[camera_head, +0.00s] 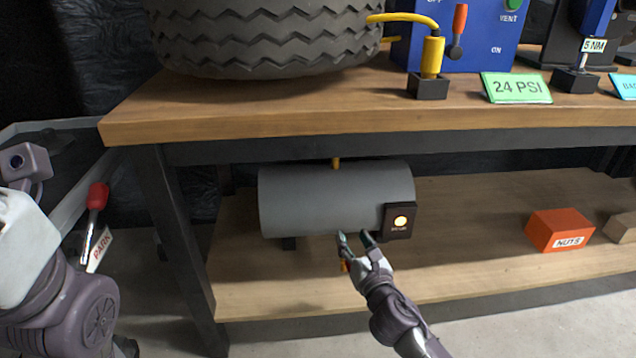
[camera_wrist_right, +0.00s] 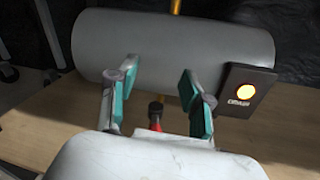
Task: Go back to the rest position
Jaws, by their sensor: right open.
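My right gripper (camera_head: 355,241) is at the lower front of a grey cylindrical tank (camera_head: 318,198) on the lower shelf. Its two fingers are apart with nothing held, and the wrist view also shows them (camera_wrist_right: 158,76) spread. A small red-orange handle (camera_head: 345,267) sits below the tank beside the gripper; in the wrist view the red part (camera_wrist_right: 155,117) shows between the fingers. I cannot tell whether a finger touches it. A lit amber lamp (camera_head: 400,221) is on the tank's dark box. My left arm shows at the left edge, its gripper out of view.
A wooden bench top (camera_head: 270,122) overhangs the tank and carries a tyre (camera_head: 265,35) and a blue box (camera_head: 480,30). The lower shelf (camera_head: 470,215) holds an orange NUTS box (camera_head: 560,230) at right. A red-knobbed PARK lever (camera_head: 98,197) stands near my left arm.

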